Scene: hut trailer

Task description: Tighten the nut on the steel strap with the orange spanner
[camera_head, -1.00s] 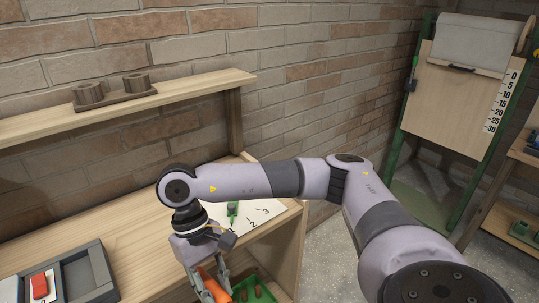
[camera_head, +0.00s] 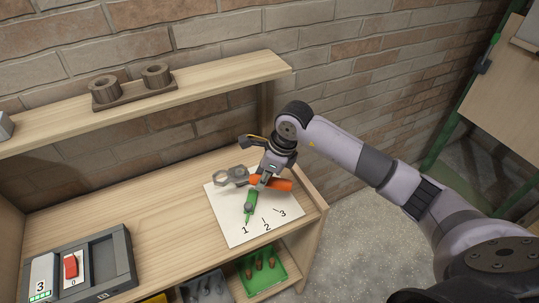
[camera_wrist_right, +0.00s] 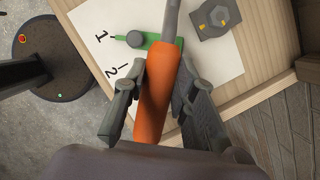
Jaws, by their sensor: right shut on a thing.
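My right gripper (camera_head: 262,181) is shut on the orange handle of the spanner (camera_head: 283,185). The wrist view shows the orange handle (camera_wrist_right: 158,95) between the two fingers, its grey shank running out of the top of the picture. In the head view the spanner's grey ring end (camera_head: 220,178) points left, above the bench. A grey hexagonal nut (camera_wrist_right: 217,14) on a grey plate with yellow marks, seemingly the strap, lies beside the shank, apart from it in the picture. In the head view this nut (camera_head: 238,171) is just behind the spanner. My left gripper is not in view.
A white sheet (camera_head: 228,215) marked 1, 2, 3 lies on the bench, with a green pointer (camera_head: 251,203) directed at 1. A shelf (camera_head: 215,88) stands behind. A box with a red switch (camera_head: 70,265) is at left. A green tray (camera_head: 283,272) sits below.

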